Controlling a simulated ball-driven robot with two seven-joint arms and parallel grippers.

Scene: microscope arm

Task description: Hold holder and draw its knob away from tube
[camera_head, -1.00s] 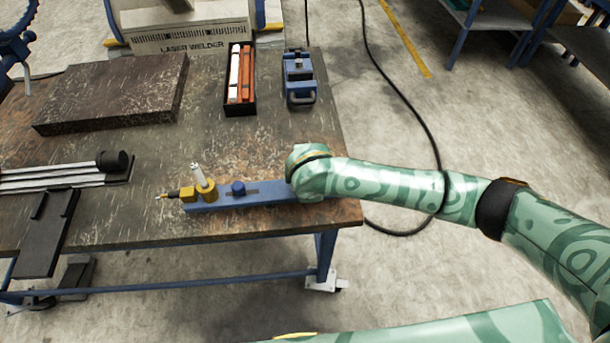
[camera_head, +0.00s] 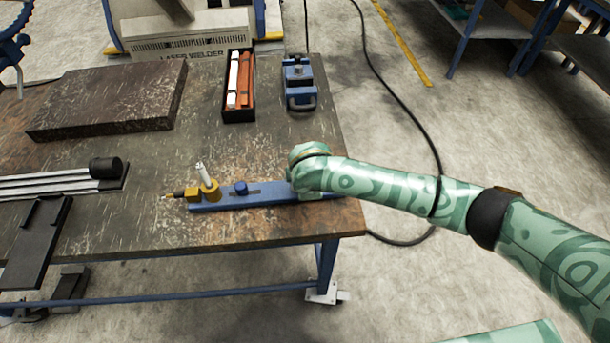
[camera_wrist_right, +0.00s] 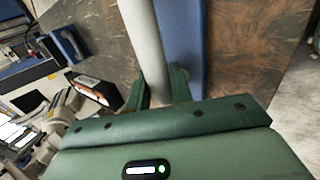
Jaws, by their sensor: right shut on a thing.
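The holder is a long blue bar (camera_head: 270,198) lying near the table's front edge. At its left end a yellow ring clamp (camera_head: 212,190) stands around a pale upright tube (camera_head: 202,172), which leans slightly. A yellow block and dark knob (camera_head: 178,195) with a bright tip point left from the clamp. A blue knob (camera_head: 240,188) sits on the bar's top beside a slot. My right gripper (camera_wrist_right: 160,85) is shut on a pale grey post (camera_wrist_right: 145,40) at the bar's right end. The hand hides the grip in the head view. My left gripper is out of view.
A thick dark slab (camera_head: 110,98) lies at the back left. A black tray (camera_head: 239,112) of red and white pieces and a blue device (camera_head: 299,80) stand at the back. Rods (camera_head: 50,184) and a black plate (camera_head: 38,235) lie left. Table between is clear.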

